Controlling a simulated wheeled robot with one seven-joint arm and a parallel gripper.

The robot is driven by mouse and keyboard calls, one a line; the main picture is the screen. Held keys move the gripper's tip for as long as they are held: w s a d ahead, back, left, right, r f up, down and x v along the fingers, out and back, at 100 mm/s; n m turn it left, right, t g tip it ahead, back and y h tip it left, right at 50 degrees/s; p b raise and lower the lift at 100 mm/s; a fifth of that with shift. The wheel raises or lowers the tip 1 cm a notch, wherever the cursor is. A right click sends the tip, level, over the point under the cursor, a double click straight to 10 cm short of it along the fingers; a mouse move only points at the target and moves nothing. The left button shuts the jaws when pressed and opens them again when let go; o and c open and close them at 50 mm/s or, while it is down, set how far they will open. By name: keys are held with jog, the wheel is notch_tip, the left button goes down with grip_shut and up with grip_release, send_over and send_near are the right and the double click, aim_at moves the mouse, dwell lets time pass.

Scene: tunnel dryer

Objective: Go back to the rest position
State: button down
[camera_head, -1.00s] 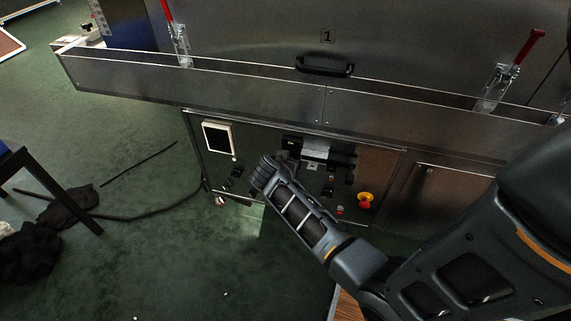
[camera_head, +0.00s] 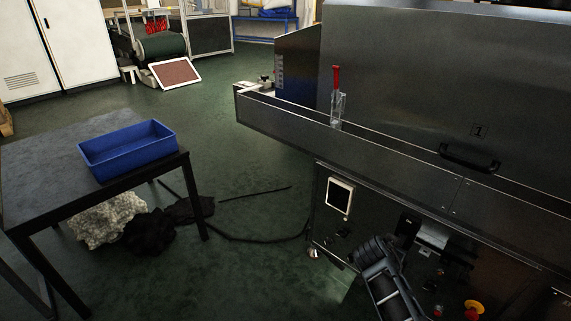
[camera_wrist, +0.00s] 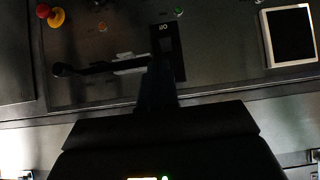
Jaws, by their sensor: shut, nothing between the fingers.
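My arm's dark ribbed end section shows at the bottom right of the head view, in front of the dryer's control panel (camera_head: 352,233). My gripper (camera_wrist: 158,85) is a dark shape in the middle of the wrist view, shut and empty, pointing at the panel (camera_wrist: 215,75). How far it stands from the panel I cannot tell. The panel carries a white-framed screen (camera_head: 339,195), which also shows in the wrist view (camera_wrist: 288,36). A red and yellow emergency stop (camera_head: 474,309) sits lower right in the head view and at the upper left in the wrist view (camera_wrist: 50,15).
A dark table (camera_head: 45,170) with a blue bin (camera_head: 128,160) stands left. Dark and light cloth lies under it.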

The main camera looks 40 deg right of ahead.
jog(key=s+a+r+n+t+y+p, duration=0.2)
jog(key=a+n+t, duration=0.1)
jog(key=a, duration=0.6)
jog(key=s+a+r+n+t+y+p, duration=0.1)
jog(key=s+a+r+n+t+p, duration=0.2)
jog(key=a, duration=0.6)
jog(key=s+a+r+n+t+y, duration=0.15)
jog(key=a+n, duration=0.25)
jog(key=a, duration=0.5)
jog(key=s+a+r+n+t+y+p, duration=0.1)
jog(key=s+a+r+n+t+y, duration=0.1)
jog(key=r, duration=0.7)
jog(key=s+a+r+n+t+y+p, duration=0.1)
jog(key=s+a+r+n+t+p, duration=0.1)
jog(key=s+a+r, duration=0.3)
jog(key=s+a+r+n+t+y+p, duration=0.2)
jog(key=s+r, duration=0.5)
jog(key=r, duration=0.6)
jog(key=shift+a+n+t+y, duration=0.35)
jog(key=shift+a+n, duration=0.25)
jog(key=shift+a, duration=0.4)
jog(key=shift+f, duration=0.1)
